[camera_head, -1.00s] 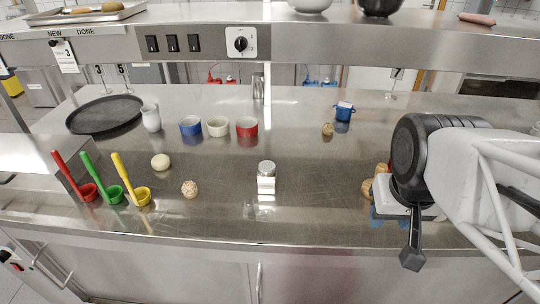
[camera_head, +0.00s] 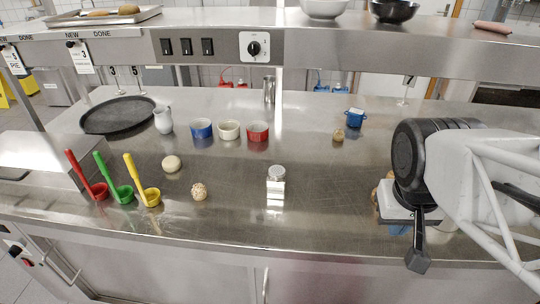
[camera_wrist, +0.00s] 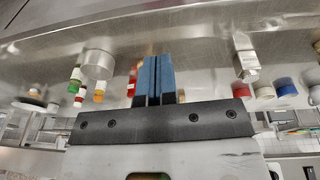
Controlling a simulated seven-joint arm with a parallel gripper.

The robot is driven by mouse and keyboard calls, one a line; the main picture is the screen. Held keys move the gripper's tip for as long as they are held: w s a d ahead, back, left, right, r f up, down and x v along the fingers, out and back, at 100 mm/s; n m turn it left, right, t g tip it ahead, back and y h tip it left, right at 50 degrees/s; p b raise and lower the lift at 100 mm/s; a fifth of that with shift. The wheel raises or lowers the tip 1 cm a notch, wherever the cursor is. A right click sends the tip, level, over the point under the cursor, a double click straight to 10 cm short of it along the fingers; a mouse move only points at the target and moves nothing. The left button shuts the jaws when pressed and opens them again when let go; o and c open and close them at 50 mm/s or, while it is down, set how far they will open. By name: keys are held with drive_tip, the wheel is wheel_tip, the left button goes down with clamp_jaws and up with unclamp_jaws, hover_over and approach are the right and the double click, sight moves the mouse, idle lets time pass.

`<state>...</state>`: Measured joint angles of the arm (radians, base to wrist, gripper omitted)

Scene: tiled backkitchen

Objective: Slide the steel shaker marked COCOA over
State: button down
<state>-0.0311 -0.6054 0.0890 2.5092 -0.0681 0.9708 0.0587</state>
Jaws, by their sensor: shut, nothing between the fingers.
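A small steel shaker (camera_head: 276,175) with a pale label stands upright near the front middle of the counter in the head view. Its lettering is too small to read. A taller plain steel cylinder (camera_head: 269,90) stands at the back under the shelf. My gripper (camera_wrist: 159,58) shows in the wrist view with its two blue fingers together and nothing between them. In the head view my arm is at the right, well apart from the shaker, and the fingers are mostly hidden.
Red, green and yellow ladles (camera_head: 147,190) stand front left. A pale ball (camera_head: 171,163) and a speckled ball (camera_head: 199,191) lie left of the shaker. Blue, white and red bowls (camera_head: 258,131) are behind it. The counter (camera_head: 325,195) between shaker and arm is clear.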

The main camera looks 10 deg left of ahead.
drive_tip(key=w+a+f+n+h, duration=0.2)
drive_tip(key=w+a+f+h, duration=0.1)
drive_tip(key=w+a+h, duration=0.3)
drive_tip(key=w+a+f+n+h, duration=0.2)
drive_tip(key=w+a+f+h, duration=0.2)
drive_tip(key=w+a, duration=0.45)
drive_tip(key=w+a+f+n+t, duration=0.1)
drive_tip(key=a+f+t, duration=0.1)
drive_tip(key=a, duration=0.6)
drive_tip(key=w+a+f+n+t+h, duration=0.1)
drive_tip(key=a+f+n+t, duration=0.1)
drive_tip(key=a+t, duration=0.3)
drive_tip(key=w+a+f+n+t+h, duration=0.1)
drive_tip(key=a+f+n+t, duration=0.1)
drive_tip(key=a, duration=0.9)
drive_tip(key=shift+w+a+f+t, duration=0.1)
drive_tip(key=shift+w+f+t, duration=0.05)
drive_tip(key=shift+f+t, duration=0.65)
drive_tip(key=shift+w, duration=0.1)
